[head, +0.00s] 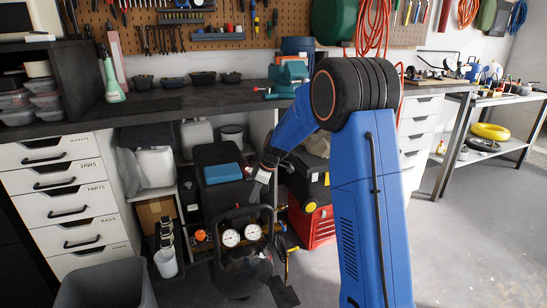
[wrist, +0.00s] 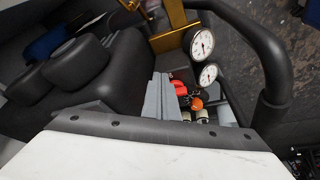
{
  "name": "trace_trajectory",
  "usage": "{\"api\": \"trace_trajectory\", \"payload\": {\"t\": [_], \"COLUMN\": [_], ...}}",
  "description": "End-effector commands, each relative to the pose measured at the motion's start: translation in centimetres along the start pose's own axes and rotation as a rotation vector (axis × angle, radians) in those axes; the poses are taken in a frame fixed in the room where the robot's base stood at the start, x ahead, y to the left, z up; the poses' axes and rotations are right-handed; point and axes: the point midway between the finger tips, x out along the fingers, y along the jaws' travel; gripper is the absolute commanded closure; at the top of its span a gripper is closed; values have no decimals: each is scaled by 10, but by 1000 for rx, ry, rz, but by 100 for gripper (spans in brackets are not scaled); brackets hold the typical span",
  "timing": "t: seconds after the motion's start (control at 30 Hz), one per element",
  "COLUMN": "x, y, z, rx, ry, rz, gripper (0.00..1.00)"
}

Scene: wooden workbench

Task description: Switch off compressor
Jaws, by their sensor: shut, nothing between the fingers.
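The compressor (head: 243,272) is a dark unit low in front of the bench, with a looped black handle and two white round gauges. In the wrist view its gauges (wrist: 201,43) are at the upper middle and its handle (wrist: 272,70) curves down the right. A red part (wrist: 179,88) and an orange knob (wrist: 196,103) show beside my gripper's fingers. My gripper (wrist: 161,82) is shut with nothing in it. In the head view my gripper (head: 260,182) points down above the compressor, near the handle top. I cannot tell whether it touches anything; the switch's state is not clear.
The workbench (head: 170,103) runs above. Open floor (head: 470,240) lies to the right.

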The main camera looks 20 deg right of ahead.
Motion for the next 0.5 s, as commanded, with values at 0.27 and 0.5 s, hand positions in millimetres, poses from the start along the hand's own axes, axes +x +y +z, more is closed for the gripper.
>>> {"api": "trace_trajectory", "payload": {"t": [0.27, 0.5], "x": [-47, -94], "y": [12, 21], "z": [-1, -4], "rx": [1, 0], "ry": [0, 0], "rz": [4, 5], "gripper": [100, 100]}}
